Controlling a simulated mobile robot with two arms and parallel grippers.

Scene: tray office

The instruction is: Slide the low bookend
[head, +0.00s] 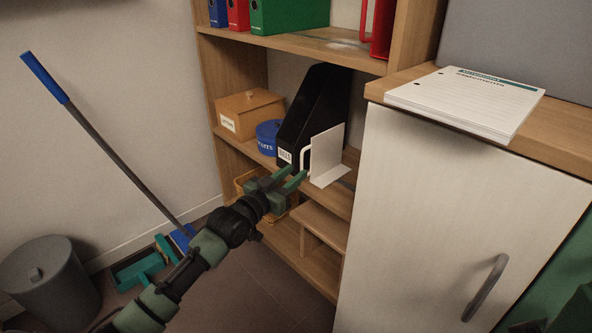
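A white L-shaped bookend (327,154) stands upright on the middle shelf (328,198), beside a black magazine file. A light handle-like loop (305,157) shows at its left edge. My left gripper (297,171) reaches in from the lower left, with its two green fingers apart and nothing seen between them. Its tips are in front of the black file, close to the loop; I cannot tell whether they touch it. A red bookend (382,30) stands on the upper shelf.
The black magazine file (312,108), a blue round tin (268,136) and a wooden box (249,112) share the middle shelf. A white cabinet (450,220) stands close on the right, with a notepad (466,98) on top. A broom (110,150) and grey bin (50,280) are left.

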